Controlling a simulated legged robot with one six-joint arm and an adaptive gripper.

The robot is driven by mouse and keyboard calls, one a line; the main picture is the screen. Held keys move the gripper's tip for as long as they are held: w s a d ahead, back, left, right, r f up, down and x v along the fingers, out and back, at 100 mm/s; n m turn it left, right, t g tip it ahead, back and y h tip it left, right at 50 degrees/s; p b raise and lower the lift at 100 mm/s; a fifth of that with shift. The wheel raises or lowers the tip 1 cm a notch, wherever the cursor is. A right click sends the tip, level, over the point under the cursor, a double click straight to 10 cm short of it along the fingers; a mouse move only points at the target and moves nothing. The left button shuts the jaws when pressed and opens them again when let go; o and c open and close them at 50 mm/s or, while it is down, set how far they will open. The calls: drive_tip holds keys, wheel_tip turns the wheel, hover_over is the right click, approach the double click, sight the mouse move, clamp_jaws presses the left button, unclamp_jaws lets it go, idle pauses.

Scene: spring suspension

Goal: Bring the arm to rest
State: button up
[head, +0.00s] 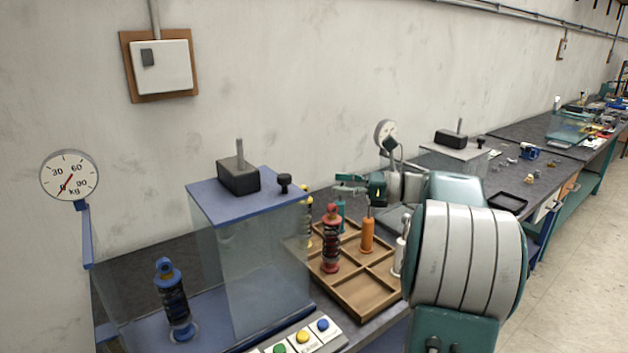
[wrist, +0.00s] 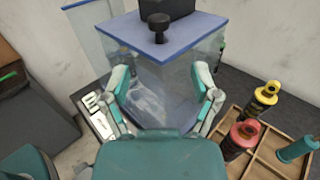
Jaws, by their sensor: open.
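My gripper (head: 358,186) is open and empty, raised above the wooden tray (head: 365,296) in the head view. In the wrist view its two teal and grey fingers (wrist: 160,76) stand apart, with the blue-topped tester (wrist: 158,100) beyond them and nothing between them. The tray holds a red spring damper (head: 330,240), an orange one (head: 367,236), a yellow one (head: 306,215), a teal one (head: 340,212) and a white one partly hidden by my arm. A blue damper with a dark spring (head: 174,300) stands upright, slightly tilted, behind the tester's clear panel.
The tester has a kg dial (head: 69,175), a black weight (head: 238,177) on its blue top and a button panel (head: 303,340). A similar bench station with a dial (head: 386,133) stands farther right. Open floor (head: 590,240) lies at the right.

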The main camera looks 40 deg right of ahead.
drive_tip(key=s+a+f+n+g+h, duration=0.25)
drive_tip(key=a+n+g, duration=0.2)
drive_tip(key=a, duration=0.65)
drive_tip(key=s+a+f+n+g+h, duration=0.25)
drive_tip(key=a+n, duration=0.35)
drive_tip(key=a, duration=0.5)
drive_tip(key=s+a+f+n+h, duration=0.3)
drive_tip(key=s+f+n+h, duration=0.1)
drive_tip(key=s+n, duration=0.3)
drive_tip(key=s+a+f+n+h, duration=0.3)
drive_tip(key=s+f+n, duration=0.1)
drive_tip(key=s+n, duration=0.3)
drive_tip(key=shift+s+f+n+h, duration=0.25)
drive_tip(key=shift+n+h, duration=0.15)
drive_tip(key=shift+n, duration=0.85)
